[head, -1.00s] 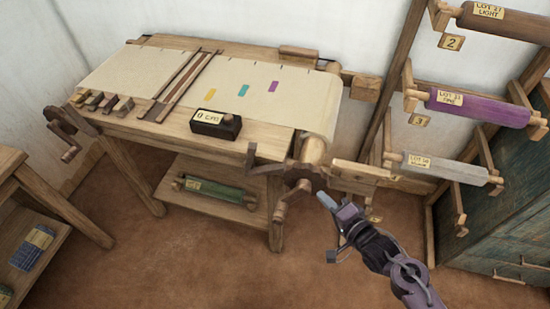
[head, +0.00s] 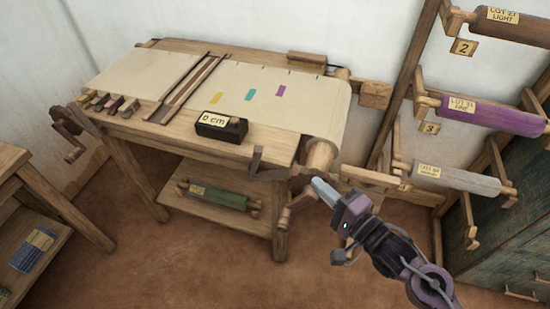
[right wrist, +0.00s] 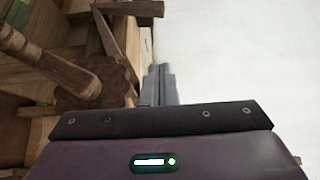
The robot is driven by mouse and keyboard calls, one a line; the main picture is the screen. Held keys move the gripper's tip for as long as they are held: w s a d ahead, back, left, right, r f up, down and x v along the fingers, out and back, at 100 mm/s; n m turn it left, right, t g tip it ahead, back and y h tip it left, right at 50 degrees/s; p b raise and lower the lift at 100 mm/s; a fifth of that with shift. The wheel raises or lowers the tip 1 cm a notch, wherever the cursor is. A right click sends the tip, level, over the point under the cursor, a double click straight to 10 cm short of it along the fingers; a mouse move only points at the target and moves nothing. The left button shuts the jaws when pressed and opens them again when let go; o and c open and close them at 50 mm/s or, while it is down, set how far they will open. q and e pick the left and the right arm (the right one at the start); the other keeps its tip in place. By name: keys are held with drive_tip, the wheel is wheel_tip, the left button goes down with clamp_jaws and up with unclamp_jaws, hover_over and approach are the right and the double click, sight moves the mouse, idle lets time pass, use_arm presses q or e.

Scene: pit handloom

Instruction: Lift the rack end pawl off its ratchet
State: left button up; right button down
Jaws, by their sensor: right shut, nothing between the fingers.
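At the loom's right end is a dark wooden ratchet wheel (head: 300,183), partly hidden by my gripper, with a crank below it. A dark lever with an upright end (head: 256,160) reaches toward the wheel from the left; it looks like the pawl, but its contact with the teeth is too small to tell. My right gripper (head: 321,189) is shut and empty, its tips just right of the wheel in the head view. In the right wrist view, the shut fingers (right wrist: 158,84) are right of the brown wheel (right wrist: 115,88). My left gripper is out of view.
The cloth roller (head: 322,155) is just above my right gripper. A pale wooden bar (head: 370,176) lies to its right, near the rack holding a purple roll (head: 490,116) and a grey roll (head: 455,178). A counter box (head: 221,126) sits on the loom.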

sight(254, 163)
drive_tip(key=s+a+p+x, duration=0.1)
drive_tip(key=a+x, duration=0.1)
drive_tip(key=x, duration=1)
drive_tip(key=shift+a, duration=0.4)
drive_tip(key=shift+r, duration=0.1)
